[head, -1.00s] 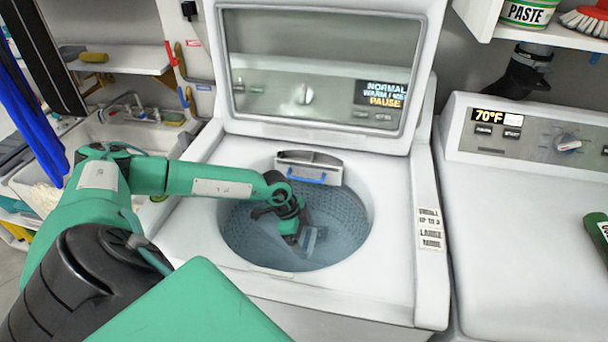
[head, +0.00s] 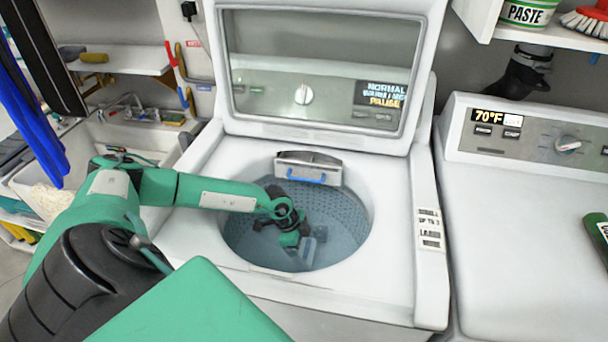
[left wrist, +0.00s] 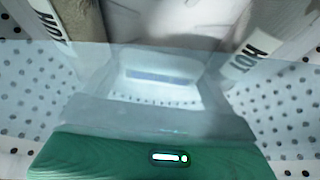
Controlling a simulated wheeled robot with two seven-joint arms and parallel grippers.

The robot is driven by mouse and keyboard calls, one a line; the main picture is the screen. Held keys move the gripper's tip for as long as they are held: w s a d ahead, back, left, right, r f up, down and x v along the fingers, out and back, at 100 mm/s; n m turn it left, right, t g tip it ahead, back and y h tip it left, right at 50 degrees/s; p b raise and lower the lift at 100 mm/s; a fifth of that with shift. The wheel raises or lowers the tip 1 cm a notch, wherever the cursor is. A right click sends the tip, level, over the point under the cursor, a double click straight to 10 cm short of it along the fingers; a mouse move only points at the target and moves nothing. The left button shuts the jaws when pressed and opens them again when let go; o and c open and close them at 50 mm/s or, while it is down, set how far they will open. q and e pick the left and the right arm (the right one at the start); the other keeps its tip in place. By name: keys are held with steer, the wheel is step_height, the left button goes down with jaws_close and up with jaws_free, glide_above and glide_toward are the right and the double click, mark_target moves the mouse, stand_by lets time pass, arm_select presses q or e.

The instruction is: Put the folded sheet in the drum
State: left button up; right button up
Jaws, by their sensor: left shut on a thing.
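The drum (head: 352,218) of the open top-loading washer is a perforated tub with bluish, water-like contents. My left gripper (head: 303,249) reaches down inside it, partly blurred by the bluish surface. It is shut on a pale piece, which I take to be the folded sheet; its outline is unclear in the head view. In the left wrist view, a pale, blue-striped piece (left wrist: 160,78) lies ahead of the green gripper body, with perforated drum wall on both sides. White labels reading HOT show at upper left and right. My right gripper is out of view.
The washer's raised lid (head: 320,70) stands behind the drum. A dispenser with a blue edge (head: 308,170) sits at the drum's back rim. A second machine (head: 530,220) stands to the right, and a sink (head: 120,140) is at left.

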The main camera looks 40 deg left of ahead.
arm_select(q)
steer(key=o, duration=0.7)
steer(key=shift+r, duration=0.1)
steer(key=shift+r, duration=0.3)
steer(key=v, duration=1.2)
steer(key=shift+r+b, duration=0.25)
steer(key=shift+b, duration=0.15)
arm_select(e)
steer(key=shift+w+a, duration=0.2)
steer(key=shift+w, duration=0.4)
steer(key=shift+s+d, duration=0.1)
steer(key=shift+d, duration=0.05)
